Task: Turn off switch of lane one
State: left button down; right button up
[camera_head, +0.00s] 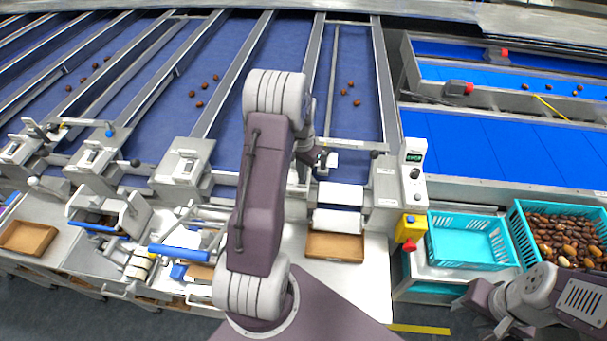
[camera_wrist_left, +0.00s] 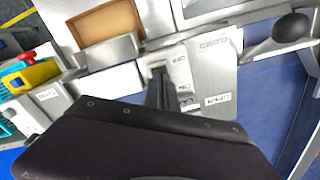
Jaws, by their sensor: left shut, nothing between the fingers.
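In the left wrist view a grey switch box (camera_wrist_left: 213,75) carries OFF and ON marks beside a narrow switch slot, and CLOSED and OPEN labels further over. My left gripper's narrow dark fingers (camera_wrist_left: 159,86) are shut and empty, right beside the slot. I cannot tell whether they touch the switch, or which way it is set. In the head view my left gripper (camera_head: 318,164) is low over the front end of a blue lane (camera_head: 352,62). My arm hides the switch box there. My right gripper (camera_head: 482,298) is at the lower right; its jaws are unclear.
A black-knobbed lever (camera_wrist_left: 290,27) stands beside the box. A brown tray (camera_head: 335,247) lies in front. To the right are a yellow and red stop button (camera_head: 408,229), an empty teal crate (camera_head: 468,241) and a teal crate of dates (camera_head: 522,243). Several dates lie on the lanes.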

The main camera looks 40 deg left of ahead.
pick_arm(q)
notch_tip(320, 180, up, 6)
jog(key=p, duration=0.4)
dwell(0.3)
